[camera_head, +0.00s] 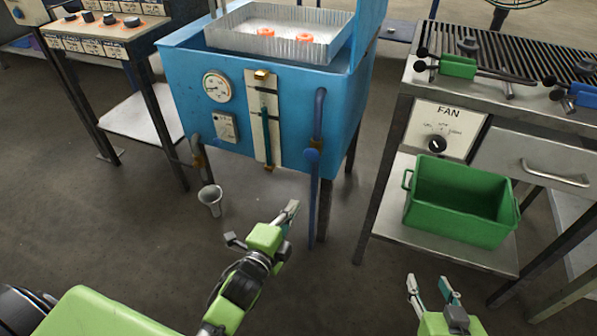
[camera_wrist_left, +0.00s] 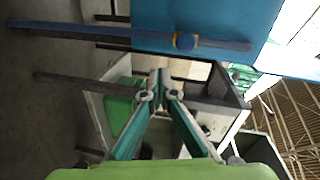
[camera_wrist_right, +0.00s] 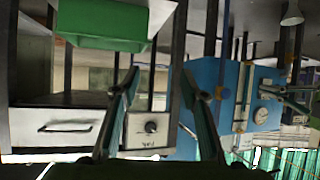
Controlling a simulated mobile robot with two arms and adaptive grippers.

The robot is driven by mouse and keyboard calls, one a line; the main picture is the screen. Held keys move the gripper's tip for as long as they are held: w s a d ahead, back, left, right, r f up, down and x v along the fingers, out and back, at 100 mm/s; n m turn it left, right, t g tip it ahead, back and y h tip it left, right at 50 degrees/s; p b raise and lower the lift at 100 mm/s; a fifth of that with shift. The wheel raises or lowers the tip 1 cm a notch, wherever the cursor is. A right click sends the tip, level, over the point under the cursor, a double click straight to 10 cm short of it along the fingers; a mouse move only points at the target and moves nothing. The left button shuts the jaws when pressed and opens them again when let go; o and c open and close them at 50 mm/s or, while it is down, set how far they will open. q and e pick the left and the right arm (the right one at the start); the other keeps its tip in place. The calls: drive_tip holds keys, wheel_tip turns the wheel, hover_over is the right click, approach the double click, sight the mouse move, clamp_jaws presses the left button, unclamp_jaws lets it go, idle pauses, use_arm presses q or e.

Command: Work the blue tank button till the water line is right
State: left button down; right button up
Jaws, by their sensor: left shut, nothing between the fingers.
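The blue tank (camera_head: 180,85) stands at the upper middle of the head view. A sight glass (camera_head: 266,125) with brass ends is on its front; I cannot read the water line clearly. My right gripper (camera_head: 428,286) is open and empty at the lower right, in front of the green bin.
A round gauge (camera_head: 216,86) and a small grey panel (camera_head: 225,127) are on the tank front. Floor between is clear.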

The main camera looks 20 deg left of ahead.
sight(310, 151)
use_arm(q)
drive_tip(key=shift+m+t, duration=0.8)
drive_tip(key=shift+t, duration=0.1)
drive_tip(key=r, duration=0.1)
drive_tip(key=a+r+b, duration=0.1)
drive_tip(key=r, duration=0.1)
drive_tip(key=r+b, duration=0.1)
drive_tip(key=r, duration=0.1)
drive_tip(key=shift+a+r, duration=0.25)
drive_tip(key=shift+a, duration=0.05)
use_arm(e)
drive_tip(key=shift+t, duration=0.7)
drive_tip(key=r, duration=0.3)
drive_tip(key=s+a+r, duration=0.1)
drive_tip(key=r, duration=0.1)
drive_tip(key=shift+w+r, duration=0.1)
